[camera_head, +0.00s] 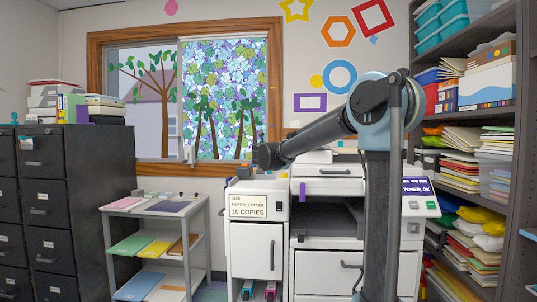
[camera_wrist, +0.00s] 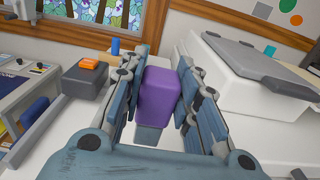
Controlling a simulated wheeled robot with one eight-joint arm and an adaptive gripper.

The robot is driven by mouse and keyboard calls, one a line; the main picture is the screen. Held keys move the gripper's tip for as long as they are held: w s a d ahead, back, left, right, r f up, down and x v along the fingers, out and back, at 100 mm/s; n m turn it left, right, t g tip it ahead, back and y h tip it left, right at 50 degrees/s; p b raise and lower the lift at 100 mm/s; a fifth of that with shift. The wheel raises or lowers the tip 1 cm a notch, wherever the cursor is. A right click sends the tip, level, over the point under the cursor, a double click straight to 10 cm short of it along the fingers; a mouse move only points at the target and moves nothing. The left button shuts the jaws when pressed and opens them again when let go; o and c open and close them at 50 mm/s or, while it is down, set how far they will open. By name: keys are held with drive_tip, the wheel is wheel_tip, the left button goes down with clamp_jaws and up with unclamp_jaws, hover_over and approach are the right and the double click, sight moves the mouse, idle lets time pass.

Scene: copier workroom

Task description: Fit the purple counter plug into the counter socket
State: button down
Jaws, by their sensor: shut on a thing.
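The purple counter plug (camera_wrist: 158,98) is a block with rounded edges, seen in the wrist view between the two blue-grey fingers of my gripper (camera_wrist: 157,88). My gripper is shut on it. A grey piece (camera_wrist: 149,138) shows just below the plug; I cannot tell whether it belongs to the plug or to something under it. I cannot make out the counter socket for certain in either view. In the head view my arm reaches left over the white cabinet (camera_head: 257,249), and the fingers cannot be made out there.
In the wrist view a grey box (camera_wrist: 84,80) with an orange block (camera_wrist: 88,63) and a blue peg (camera_wrist: 115,47) stand left of my gripper. The white copier (camera_wrist: 235,92) is close on the right. A cart (camera_head: 197,208) stands left of the cabinet.

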drive_tip(key=s, duration=0.4)
drive_tip(key=shift+s, duration=0.35)
idle(0.3)
drive_tip(key=w, duration=0.6)
drive_tip(key=shift+f, duration=0.1)
drive_tip(key=shift+f, duration=4.75)
drive_tip(key=shift+f, duration=0.2)
